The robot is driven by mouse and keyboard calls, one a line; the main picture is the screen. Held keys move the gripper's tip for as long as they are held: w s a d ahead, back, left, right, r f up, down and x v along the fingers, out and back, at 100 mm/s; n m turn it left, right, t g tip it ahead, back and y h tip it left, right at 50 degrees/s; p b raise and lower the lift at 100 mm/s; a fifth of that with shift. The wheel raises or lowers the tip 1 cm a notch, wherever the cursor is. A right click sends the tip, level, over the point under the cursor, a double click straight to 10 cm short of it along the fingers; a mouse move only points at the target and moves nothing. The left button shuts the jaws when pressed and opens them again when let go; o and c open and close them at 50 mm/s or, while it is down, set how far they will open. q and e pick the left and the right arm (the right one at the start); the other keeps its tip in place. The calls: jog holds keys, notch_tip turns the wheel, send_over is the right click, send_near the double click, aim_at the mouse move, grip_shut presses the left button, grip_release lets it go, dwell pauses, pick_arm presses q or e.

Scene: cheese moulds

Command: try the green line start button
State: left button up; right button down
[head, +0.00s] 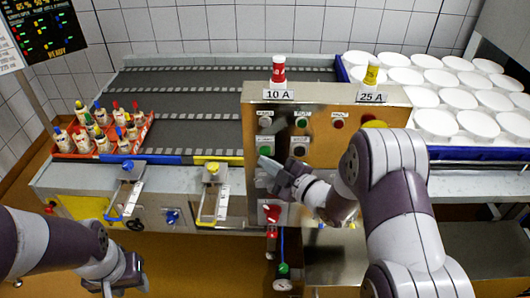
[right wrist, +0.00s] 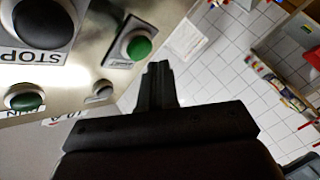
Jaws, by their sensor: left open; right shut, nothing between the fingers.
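The metal control panel (head: 352,151) bears several buttons. A green button (head: 301,122) sits in its upper row; black buttons (head: 299,151) sit below. In the right wrist view a green button (right wrist: 138,48) on a labelled plate is near my fingertips, beside a large black STOP button (right wrist: 45,20). Another green button (right wrist: 25,101) is at the left. I cannot tell which one is the green line's start. My right gripper (head: 265,163) is shut and empty at the panel's lower left; contact cannot be told. My left gripper (head: 125,285) is open, low at the left.
Red and yellow bottles stand on the panel by the 10 A (head: 280,95) and 25 A (head: 371,97) labels. A red crate (head: 68,145) of bottles stands left. White moulds (head: 438,122) fill the right side.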

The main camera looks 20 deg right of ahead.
jog(key=shift+w, duration=0.1)
jog(key=shift+w+d, duration=0.1)
jog(key=shift+w, duration=0.2)
jog(key=shift+w+d+b, duration=0.15)
jog(key=shift+w+b, duration=0.3)
jog(key=shift+b, duration=0.05)
dwell(0.6)
dwell(0.3)
jog(key=shift+s+a, duration=0.25)
jog(key=shift+s, duration=0.65)
jog(key=s, duration=0.2)
jog(key=s+a, duration=0.1)
jog(key=s, duration=0.1)
jog(key=shift+s+a, duration=0.2)
jog(key=shift+s, duration=0.15)
